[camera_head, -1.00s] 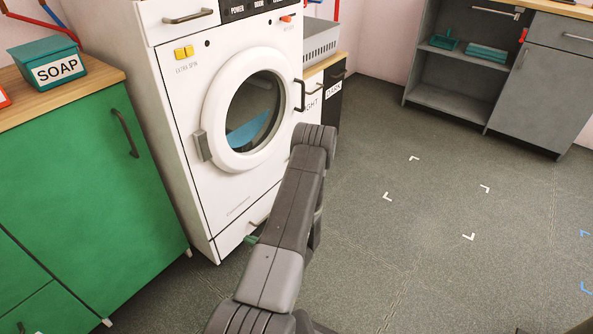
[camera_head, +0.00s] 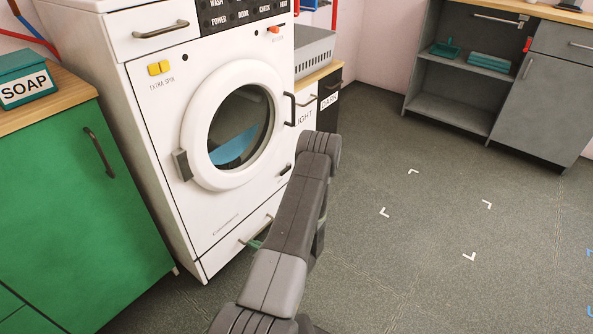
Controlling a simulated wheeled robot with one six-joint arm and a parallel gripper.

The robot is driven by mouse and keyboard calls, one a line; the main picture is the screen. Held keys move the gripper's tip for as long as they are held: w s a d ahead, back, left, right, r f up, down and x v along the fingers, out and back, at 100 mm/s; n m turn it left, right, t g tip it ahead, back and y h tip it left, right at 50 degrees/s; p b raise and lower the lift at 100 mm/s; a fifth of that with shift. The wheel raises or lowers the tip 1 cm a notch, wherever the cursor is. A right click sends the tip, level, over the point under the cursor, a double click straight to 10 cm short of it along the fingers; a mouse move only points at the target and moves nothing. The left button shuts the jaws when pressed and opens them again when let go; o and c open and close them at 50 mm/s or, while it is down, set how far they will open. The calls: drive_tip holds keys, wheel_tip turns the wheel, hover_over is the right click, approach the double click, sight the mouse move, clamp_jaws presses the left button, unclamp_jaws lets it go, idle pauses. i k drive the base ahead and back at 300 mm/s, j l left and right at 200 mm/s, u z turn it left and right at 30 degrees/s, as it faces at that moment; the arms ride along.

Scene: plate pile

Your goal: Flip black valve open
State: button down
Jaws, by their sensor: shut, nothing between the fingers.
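A small black lever-like part (camera_head: 285,168), which looks like the black valve, sits low on the right of the white washing machine's front (camera_head: 150,110). It is too small to tell how it is turned. My arm passes just to its right in the picture. A small green tip (camera_head: 254,244), which looks like the end of my gripper, shows left of my arm by the lower drawer handle. The rest of my gripper is hidden behind my arm. It is shut and empty, apart from the valve.
The round door (camera_head: 198,150) is closed, with something blue inside. A green cabinet (camera_head: 75,215) with a soap box (camera_head: 27,82) stands at the left. Light and dark bins (camera_head: 327,100) stand beyond the machine. Grey shelves (camera_head: 450,95) stand at the back right. The floor right of my arm is clear.

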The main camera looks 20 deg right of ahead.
sight(289, 165)
drive_tip(key=i+l, duration=0.25)
drive_tip(key=l, duration=0.15)
drive_tip(key=i+l, duration=0.25)
drive_tip(key=l, duration=0.2)
drive_tip(key=i+l, duration=0.25)
drive_tip(key=l, duration=0.15)
